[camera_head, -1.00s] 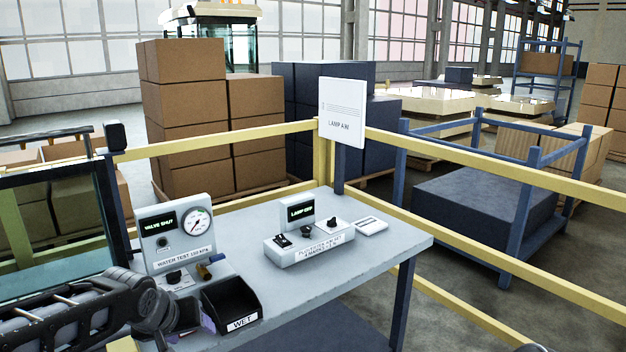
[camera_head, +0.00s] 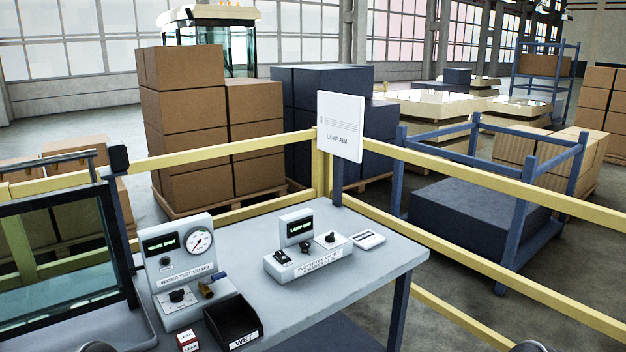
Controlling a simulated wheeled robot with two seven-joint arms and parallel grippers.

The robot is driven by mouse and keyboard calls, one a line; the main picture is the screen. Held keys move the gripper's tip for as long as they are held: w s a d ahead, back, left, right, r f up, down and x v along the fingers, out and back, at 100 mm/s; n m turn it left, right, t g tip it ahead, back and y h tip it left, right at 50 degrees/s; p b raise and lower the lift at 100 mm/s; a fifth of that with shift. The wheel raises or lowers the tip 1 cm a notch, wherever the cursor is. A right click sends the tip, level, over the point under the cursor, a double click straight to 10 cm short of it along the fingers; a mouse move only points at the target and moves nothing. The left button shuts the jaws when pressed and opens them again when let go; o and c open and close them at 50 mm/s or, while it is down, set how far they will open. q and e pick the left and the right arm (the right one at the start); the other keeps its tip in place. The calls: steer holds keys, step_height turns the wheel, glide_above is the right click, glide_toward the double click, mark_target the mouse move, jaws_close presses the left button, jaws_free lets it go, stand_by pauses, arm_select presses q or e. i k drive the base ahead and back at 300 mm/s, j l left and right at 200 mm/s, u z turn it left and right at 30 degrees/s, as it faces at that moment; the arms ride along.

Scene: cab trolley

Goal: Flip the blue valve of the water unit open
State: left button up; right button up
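The water unit (camera_head: 190,252) is a pale box labelled "WATER TEST 150 KPA" at the left of the bench. Its display (camera_head: 160,246) seems to read "VALVE SHUT". A round gauge (camera_head: 199,241) sits beside the display. The blue valve handle (camera_head: 218,277) sticks out to the right, above a brass body (camera_head: 206,289) on the unit's lower front. A black knob (camera_head: 177,295) is left of it. Neither gripper shows in the head view; only small grey rounded parts, seemingly mine, peek in at the bottom edge.
A black bin (camera_head: 233,325) marked "WET" stands right in front of the valve. A small red-and-white box (camera_head: 187,341) is beside it. A lamp unit (camera_head: 308,258) and a small flat device (camera_head: 368,239) sit further right. A glass panel (camera_head: 65,255) stands at the left.

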mark_target(218, 276)
steer(key=i+l+u, duration=0.1)
steer(key=u, duration=0.25)
steer(key=i+l+u, duration=0.15)
steer(key=u, duration=0.25)
steer(key=i+l, duration=0.05)
steer(key=i, duration=0.05)
